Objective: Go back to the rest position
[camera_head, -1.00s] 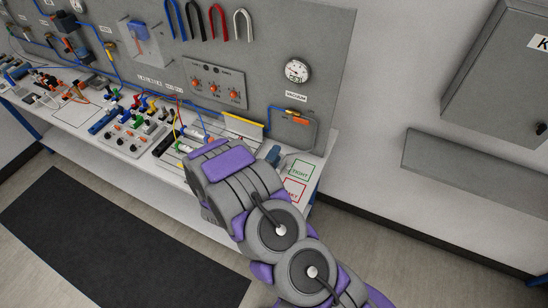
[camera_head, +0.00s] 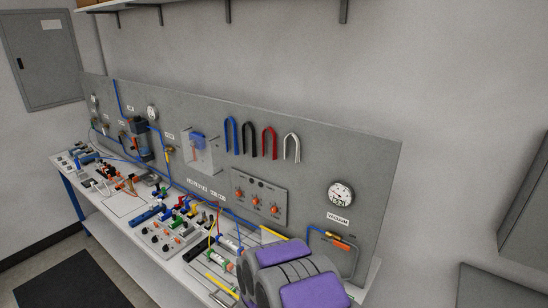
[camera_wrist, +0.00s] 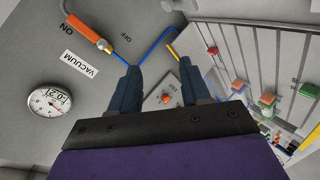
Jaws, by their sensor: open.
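My gripper (camera_wrist: 160,82) shows in the wrist view with its two dark blue fingers apart and nothing between them. It faces the grey upright panel (camera_wrist: 110,20), with the vacuum gauge (camera_wrist: 49,100) to its left and an orange-handled valve (camera_wrist: 88,33) above left. In the head view, my grey and purple arm (camera_head: 290,275) is at the bottom, in front of the bench's right part. The fingers are hidden there.
The bench top (camera_head: 125,205) carries colored fittings and hoses. The control box (camera_head: 259,197), hanging colored tubes (camera_head: 250,138) and round gauge (camera_head: 341,194) are on the panel. A dark mat (camera_head: 75,284) lies on the floor. A grey cabinet (camera_head: 43,55) hangs at left.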

